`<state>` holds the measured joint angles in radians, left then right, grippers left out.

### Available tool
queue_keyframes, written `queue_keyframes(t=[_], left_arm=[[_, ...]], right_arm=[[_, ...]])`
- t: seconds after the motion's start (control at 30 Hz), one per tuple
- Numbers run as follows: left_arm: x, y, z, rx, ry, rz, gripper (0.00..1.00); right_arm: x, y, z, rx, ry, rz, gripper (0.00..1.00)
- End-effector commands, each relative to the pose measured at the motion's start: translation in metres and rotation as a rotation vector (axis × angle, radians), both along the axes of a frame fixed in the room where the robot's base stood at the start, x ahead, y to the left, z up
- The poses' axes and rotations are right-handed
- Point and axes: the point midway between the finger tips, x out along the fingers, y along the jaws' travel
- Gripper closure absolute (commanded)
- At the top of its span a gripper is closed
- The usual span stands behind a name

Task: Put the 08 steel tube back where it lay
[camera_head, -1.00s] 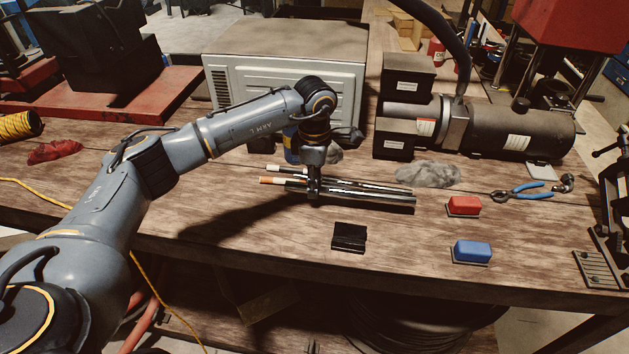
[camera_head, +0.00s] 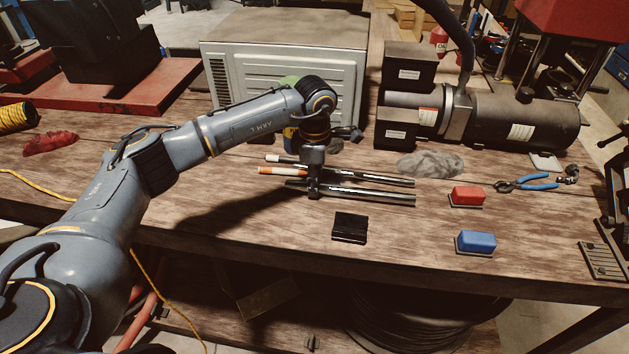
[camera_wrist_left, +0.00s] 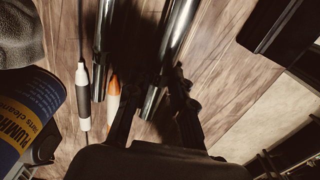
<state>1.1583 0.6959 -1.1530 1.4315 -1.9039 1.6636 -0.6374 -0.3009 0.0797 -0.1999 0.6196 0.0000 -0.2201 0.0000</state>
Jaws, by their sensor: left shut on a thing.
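My left gripper (camera_head: 314,192) is shut on the front steel tube (camera_head: 370,195), near its left part, at bench height. I cannot tell whether this tube touches the wood. In the left wrist view the held tube (camera_wrist_left: 176,35) runs up between the fingers. A second steel tube (camera_head: 375,179) lies just behind it, roughly parallel, with a gap between them; it also shows in the left wrist view (camera_wrist_left: 103,45). No size mark is readable on either tube. My right gripper is in neither view.
An orange-ended tool (camera_head: 273,171) and a white-ended tool (camera_head: 277,158) lie beside the tubes. A black block (camera_head: 349,227), red block (camera_head: 466,196) and blue block (camera_head: 475,242) stand in front and right.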

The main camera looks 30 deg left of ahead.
Motion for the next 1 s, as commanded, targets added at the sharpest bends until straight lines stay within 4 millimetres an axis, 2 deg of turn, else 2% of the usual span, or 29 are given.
queue_keyframes(t=[0.47,0.5,0.6,0.87,1.0], left_arm=[[0.0005,-0.0002,-0.0021,-0.001,-0.002,0.0,1.0],[0.0005,-0.0002,-0.0021,-0.001,-0.002,0.0,0.72],[0.0004,-0.0002,-0.0023,-0.001,-0.001,0.0,0.51],[-0.0004,0.0002,-0.0037,0.001,0.001,0.0,0.51],[0.0003,0.0001,0.0031,0.0,-0.001,0.0,0.51]], right_arm=[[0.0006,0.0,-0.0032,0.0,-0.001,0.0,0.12],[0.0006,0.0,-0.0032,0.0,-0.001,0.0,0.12],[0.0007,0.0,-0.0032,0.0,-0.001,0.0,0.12],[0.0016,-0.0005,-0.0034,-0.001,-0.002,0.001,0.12],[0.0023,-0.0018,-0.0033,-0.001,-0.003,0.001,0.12]])
